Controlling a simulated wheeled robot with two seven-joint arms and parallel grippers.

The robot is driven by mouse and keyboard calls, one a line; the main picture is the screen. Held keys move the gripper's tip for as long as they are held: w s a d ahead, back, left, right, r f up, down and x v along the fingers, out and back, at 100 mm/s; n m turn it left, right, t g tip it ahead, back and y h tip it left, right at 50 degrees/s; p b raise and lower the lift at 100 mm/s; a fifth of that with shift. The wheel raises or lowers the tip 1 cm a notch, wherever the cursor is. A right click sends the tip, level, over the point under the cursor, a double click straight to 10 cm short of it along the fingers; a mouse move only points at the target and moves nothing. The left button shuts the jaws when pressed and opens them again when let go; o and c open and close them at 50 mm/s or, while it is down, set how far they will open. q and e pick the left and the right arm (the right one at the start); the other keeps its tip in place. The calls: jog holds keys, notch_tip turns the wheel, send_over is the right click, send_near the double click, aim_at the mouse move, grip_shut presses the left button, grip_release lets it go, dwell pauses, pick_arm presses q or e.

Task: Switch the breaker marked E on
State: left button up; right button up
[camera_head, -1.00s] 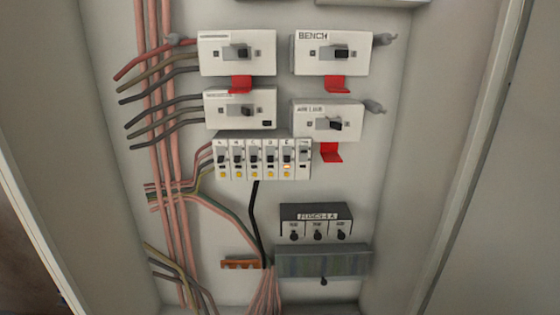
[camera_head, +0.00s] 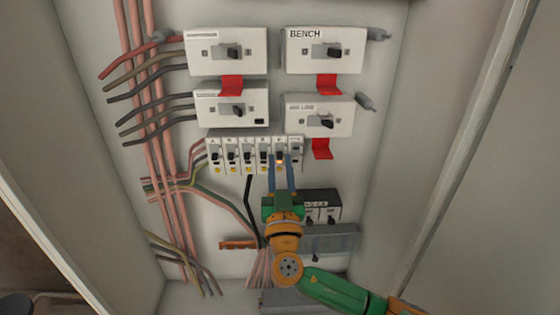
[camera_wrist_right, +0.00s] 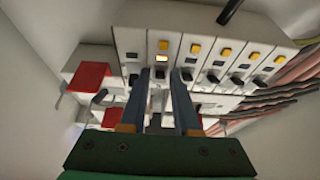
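The breaker marked E (camera_head: 280,150) is the fifth in a row of small white breakers in the cabinet. Its letter is blurred now. Contact with the lever cannot be told. My left gripper is not in view.
Other breakers (camera_head: 231,155) sit close on the left, and one white module (camera_head: 296,150) on the right. Above are larger switch boxes (camera_head: 325,50) with red tabs. A black fuse block (camera_head: 322,196) is partly behind my gripper. Pink cables (camera_head: 150,130) run down the left.

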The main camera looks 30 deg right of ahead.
grip_shut()
jog(key=shift+a+r, duration=0.1)
jog(key=g+p, duration=0.1)
jog(key=p, duration=0.1)
jog(key=r+g+y+p, duration=0.1)
jog(key=p, duration=0.1)
jog(key=shift+s+a+r, duration=0.1)
jog(key=shift+s+r, duration=0.15)
jog(key=shift+r, duration=0.05)
jog(key=shift+r+g+y+p, duration=0.15)
jog(key=shift+g+y+p, duration=0.25)
jog(key=shift+g+p, duration=0.15)
jog(key=shift+r+g+y, duration=0.4)
jog(key=shift+g+y, duration=0.3)
jog(key=shift+g, duration=0.35)
jog(key=shift+w+r+g+y, duration=0.1)
jog(key=shift+r+g+y, duration=0.35)
jog(key=shift+g, duration=0.4)
jog(key=shift+w+r+g+y, duration=0.1)
jog(key=shift+r+g+y, duration=0.1)
jog(key=shift+g+y, duration=0.5)
jog(key=shift+h, duration=0.25)
